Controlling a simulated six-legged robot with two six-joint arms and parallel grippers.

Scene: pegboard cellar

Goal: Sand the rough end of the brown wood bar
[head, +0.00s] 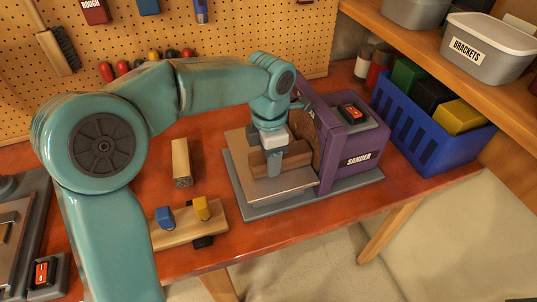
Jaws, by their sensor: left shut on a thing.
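The brown wood bar (257,164) is held just above or on the flat table (238,148) of the purple sander (352,146). My left gripper (275,166) comes down from above and is shut on the bar; its finger hides the bar's middle. The bar's right end points at the brown sanding disc (305,137). I cannot tell whether that end touches the disc. A red-and-black switch (352,112) sits on top of the sander. My right gripper is not in view.
A lighter wood bar (181,160) lies left of the sander. In front of it is a wood board (172,239) with blue and yellow pieces. A blue crate (424,140) stands at the right, below a shelf with a brackets bin (488,47). Another machine (20,225) is at the left.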

